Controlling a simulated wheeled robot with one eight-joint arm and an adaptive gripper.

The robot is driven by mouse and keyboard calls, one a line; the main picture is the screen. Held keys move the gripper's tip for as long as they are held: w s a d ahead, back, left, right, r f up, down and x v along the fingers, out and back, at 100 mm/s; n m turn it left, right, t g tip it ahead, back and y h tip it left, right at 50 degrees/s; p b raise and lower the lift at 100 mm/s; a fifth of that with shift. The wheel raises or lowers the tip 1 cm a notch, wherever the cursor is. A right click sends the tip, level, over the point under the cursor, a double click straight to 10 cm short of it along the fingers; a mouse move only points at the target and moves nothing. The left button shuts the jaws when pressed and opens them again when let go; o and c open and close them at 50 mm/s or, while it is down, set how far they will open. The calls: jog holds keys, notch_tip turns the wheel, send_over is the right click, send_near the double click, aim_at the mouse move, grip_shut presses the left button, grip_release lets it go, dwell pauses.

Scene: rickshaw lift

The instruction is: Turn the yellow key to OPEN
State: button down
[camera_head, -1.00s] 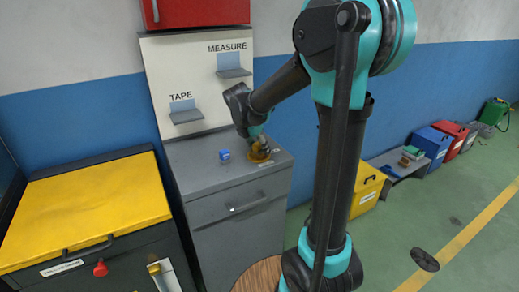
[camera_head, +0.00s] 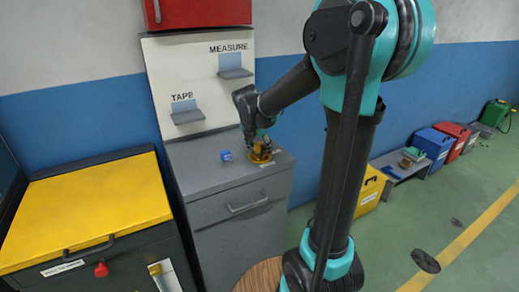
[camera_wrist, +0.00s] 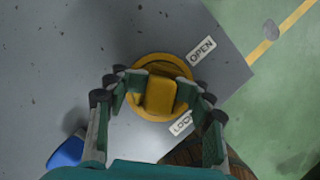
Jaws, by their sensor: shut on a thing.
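The yellow key (camera_wrist: 160,95) is a block standing on a round yellow base (camera_wrist: 152,62) on the grey cabinet top. It also shows in the head view (camera_head: 260,155) under my gripper. My gripper (camera_head: 258,146) reaches down from above. In the wrist view my gripper (camera_wrist: 160,92) is shut on the key, with a finger on its left and right sides. An OPEN label (camera_wrist: 202,50) lies up and right of the base. A LOCK label (camera_wrist: 182,123), partly covered by a finger, lies below and right. I cannot tell which label the key points to.
A small blue cube (camera_head: 226,155) sits on the cabinet top (camera_head: 205,175), left of the key; it shows at the lower left in the wrist view (camera_wrist: 66,152). A panel with TAPE and MEASURE shelves stands behind. A yellow-topped chest (camera_head: 85,205) is at left.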

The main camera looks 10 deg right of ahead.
jog(key=shift+d, duration=0.1)
jog(key=shift+s+n+y, duration=0.2)
jog(key=shift+n+y, duration=0.4)
jog(key=shift+n, duration=1.2)
jog(key=shift+d, duration=0.1)
jog(key=c, duration=0.9)
grip_release()
jog(key=o, duration=0.3)
jog(key=shift+o, duration=0.2)
jog(key=shift+r, duration=0.1)
